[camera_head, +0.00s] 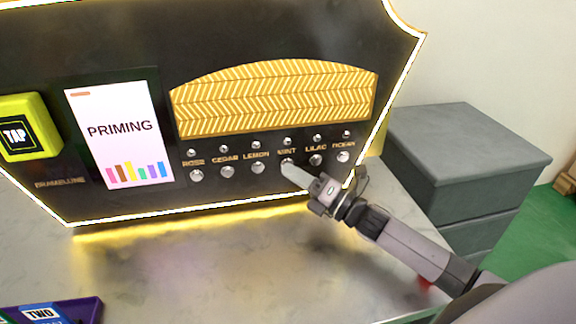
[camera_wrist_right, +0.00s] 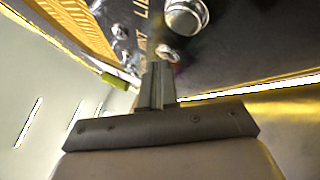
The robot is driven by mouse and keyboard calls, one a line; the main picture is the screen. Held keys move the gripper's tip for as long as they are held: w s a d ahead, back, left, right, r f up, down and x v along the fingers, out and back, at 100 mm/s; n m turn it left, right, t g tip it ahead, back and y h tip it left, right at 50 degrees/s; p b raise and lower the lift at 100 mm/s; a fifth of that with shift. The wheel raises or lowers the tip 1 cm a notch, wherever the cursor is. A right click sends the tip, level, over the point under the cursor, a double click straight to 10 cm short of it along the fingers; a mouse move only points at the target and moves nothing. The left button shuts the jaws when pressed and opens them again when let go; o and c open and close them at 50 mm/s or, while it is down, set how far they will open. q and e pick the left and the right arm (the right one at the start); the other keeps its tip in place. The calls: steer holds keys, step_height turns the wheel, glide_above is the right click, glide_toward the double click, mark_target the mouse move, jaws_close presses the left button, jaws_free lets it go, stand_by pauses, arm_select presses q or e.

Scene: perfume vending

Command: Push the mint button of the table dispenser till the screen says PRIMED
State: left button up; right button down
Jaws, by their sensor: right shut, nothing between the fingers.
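The dark table dispenser (camera_head: 220,205) stands on the table with a lit yellow edge. Its screen (camera_head: 120,130) reads PRIMING above several coloured bars. The mint button (camera_head: 286,161) is in the row of round silver buttons, under the MINT label, and is mostly hidden behind my right fingertips. My right gripper (camera_head: 289,170) is shut and empty, its tips at the mint button. They look to be against it, but I cannot see the contact itself. In the right wrist view the shut fingers (camera_wrist_right: 157,72) point at the panel. My left gripper is not in view.
The lemon button (camera_head: 258,168) and lilac button (camera_head: 316,160) sit close on either side. A yellow TAP reader (camera_head: 40,108) is at the left. A purple tray (camera_head: 88,311) lies at the front left. A grey cabinet (camera_head: 475,150) stands at right. The middle tabletop is clear.

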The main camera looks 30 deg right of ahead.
steer(key=shift+s, duration=0.1)
steer(key=shift+s+a+p, duration=0.2)
steer(key=shift+s+p, duration=0.25)
steer(key=shift+s, duration=0.3)
steer(key=shift+s+a+p, duration=0.2)
steer(key=shift+s+p, duration=0.15)
steer(key=shift+s, duration=0.45)
steer(key=shift+s+a+p, duration=0.25)
steer(key=shift+s+p, duration=0.15)
steer(key=shift+s, duration=0.45)
steer(key=shift+s+a+p, duration=0.2)
steer(key=shift+s+p, duration=0.15)
steer(key=shift+s, duration=0.45)
steer(key=shift+r, duration=0.1)
